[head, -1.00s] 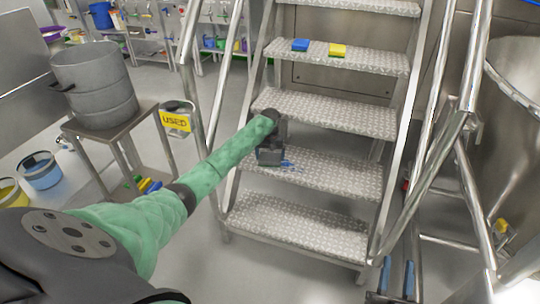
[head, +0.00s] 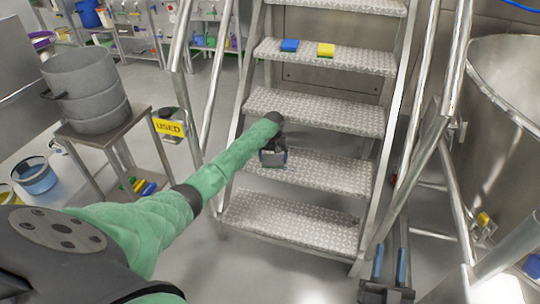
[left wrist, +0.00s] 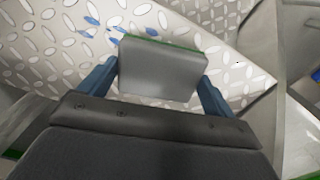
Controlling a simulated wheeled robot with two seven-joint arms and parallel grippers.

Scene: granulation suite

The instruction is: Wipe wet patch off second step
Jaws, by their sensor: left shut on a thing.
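The second step (head: 335,175) is a diamond-plate metal tread of the stair. My left gripper (head: 272,158) is low over the left part of this step. In the left wrist view, its blue fingers (left wrist: 158,82) are shut on a grey block (left wrist: 158,72) with a green far edge. The block is at or close over the tread; contact is hidden. Blue wet marks (left wrist: 118,31) show on the tread beyond and left of the block. My right gripper (head: 390,262) is open and empty, low at right.
Handrails flank the stair, with a steel vessel (head: 505,100) at right. A stand with a grey pot (head: 85,88) is at left. The bottom step (head: 290,220) is clear.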

